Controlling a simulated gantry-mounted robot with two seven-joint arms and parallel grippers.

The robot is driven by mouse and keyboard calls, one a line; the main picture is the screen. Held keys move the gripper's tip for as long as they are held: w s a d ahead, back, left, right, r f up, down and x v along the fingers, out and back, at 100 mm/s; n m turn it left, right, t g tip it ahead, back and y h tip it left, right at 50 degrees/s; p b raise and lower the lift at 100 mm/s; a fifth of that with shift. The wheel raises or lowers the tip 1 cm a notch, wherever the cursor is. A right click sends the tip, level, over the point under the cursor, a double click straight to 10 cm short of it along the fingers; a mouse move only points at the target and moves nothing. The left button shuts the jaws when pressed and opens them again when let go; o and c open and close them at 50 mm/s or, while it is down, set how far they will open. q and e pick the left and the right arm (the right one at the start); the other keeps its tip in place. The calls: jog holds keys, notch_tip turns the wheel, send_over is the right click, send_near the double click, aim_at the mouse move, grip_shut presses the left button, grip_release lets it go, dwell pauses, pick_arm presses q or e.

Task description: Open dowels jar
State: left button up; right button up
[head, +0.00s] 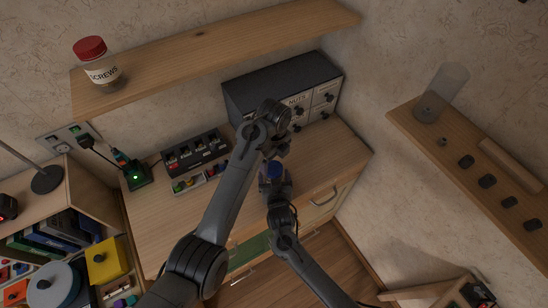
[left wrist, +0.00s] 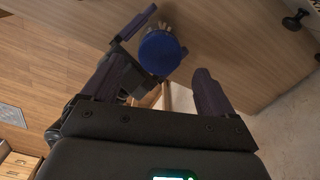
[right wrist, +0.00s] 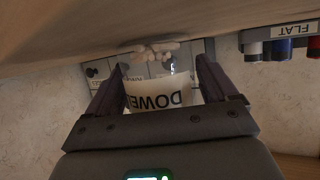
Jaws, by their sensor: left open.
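The dowels jar (right wrist: 158,95) has a "DOWEL…" label, pale dowels and a blue lid (left wrist: 160,52). The lid is on the jar; it also shows in the head view (head: 275,169) near the desk's front edge. My right gripper (right wrist: 160,82) has its fingers against both sides of the jar's body and holds it. My left gripper (left wrist: 155,80) is open and empty, with its fingers pointing toward the lid but apart from it. In the head view the left gripper (head: 277,150) is just above and behind the lid, and its fingertips are hard to make out.
A dark drawer cabinet (head: 255,94) stands at the back of the desk (head: 150,225). A tool rack (head: 195,155) and a green-lit device (head: 138,175) sit at left. A wall shelf (head: 200,62) bears a red-lidded screws jar (head: 103,72). Another shelf (head: 430,140) is at right.

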jog(key=shift+o, duration=1)
pick_arm(q)
jog(key=shift+o, duration=0.3)
jog(key=shift+r+p, duration=0.75)
pick_arm(e)
jog(key=v, duration=0.9)
jog(key=shift+s+r, duration=0.15)
jog(key=shift+s, duration=0.15)
pick_arm(q)
jog(key=shift+o, duration=0.5)
pick_arm(e)
jog(key=shift+s+r, duration=0.2)
jog(key=shift+s, duration=0.35)
